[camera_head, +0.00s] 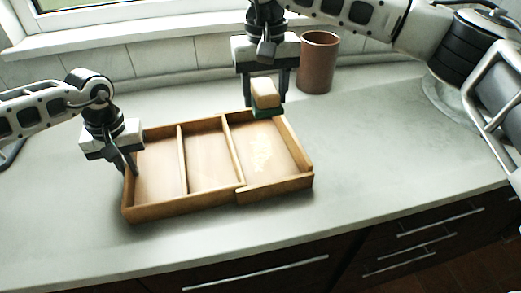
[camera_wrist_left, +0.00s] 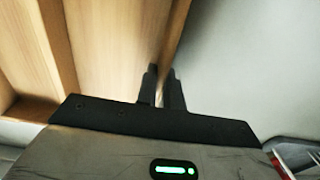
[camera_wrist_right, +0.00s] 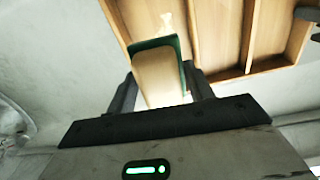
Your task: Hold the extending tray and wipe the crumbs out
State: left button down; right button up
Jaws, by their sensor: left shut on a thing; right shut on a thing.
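The wooden extending tray (camera_head: 180,209) lies on the counter with three compartments, its right section stepped out from the rest. Pale crumbs (camera_head: 259,155) lie in the right compartment; they also show in the right wrist view (camera_wrist_right: 166,21). My left gripper (camera_head: 133,172) is shut on the tray's left wall, seen between the fingers in the left wrist view (camera_wrist_left: 163,88). My right gripper (camera_head: 266,108) is shut on a sponge (camera_head: 265,92) with a tan body and green pad, also in the right wrist view (camera_wrist_right: 158,80). The sponge is at the back of the right compartment; contact is unclear.
A brown cylindrical cup (camera_head: 318,62) stands behind the tray to the right, close to my right gripper. The window sill and tiled wall are at the back. The counter (camera_head: 400,150) is clear right of the tray. Dark drawers are below its front edge.

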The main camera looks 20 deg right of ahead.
send_near(272, 168)
jog(key=shift+f, duration=1.9)
jog(key=shift+f, duration=1.45)
